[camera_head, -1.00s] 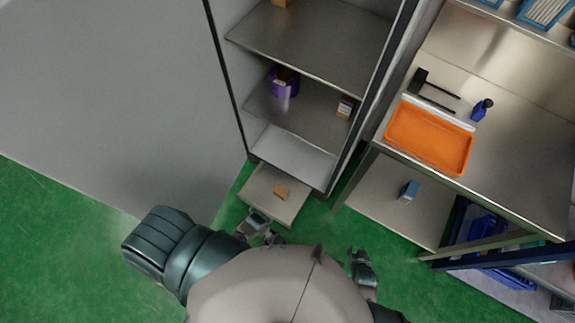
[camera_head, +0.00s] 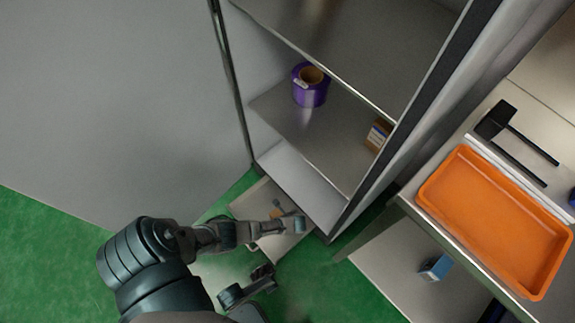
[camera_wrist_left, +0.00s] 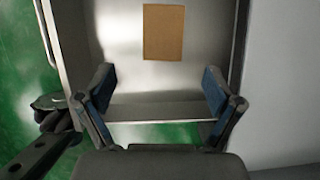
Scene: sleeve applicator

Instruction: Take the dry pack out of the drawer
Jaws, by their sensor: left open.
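The open drawer (camera_head: 247,206) sticks out at the bottom of the grey cabinet. The dry pack (camera_wrist_left: 164,32) is a flat brown rectangle lying on the metal drawer floor. In the head view it shows only as a small tan patch (camera_head: 275,213), partly hidden by my gripper. My left gripper (camera_head: 287,216) is over the drawer. In the left wrist view its open fingers (camera_wrist_left: 158,78) are spread wide with nothing between them, and the pack lies beyond the fingertips, apart from them. My right gripper (camera_head: 252,286) is low in front of the drawer; its jaws are unclear.
A purple roll (camera_head: 310,86) and a small box (camera_head: 378,135) stand on the cabinet shelf above. To the right, a bench holds an orange tray (camera_head: 495,220) and a black tool (camera_head: 492,121). A blue-white box (camera_head: 436,267) is on the bench's lower shelf.

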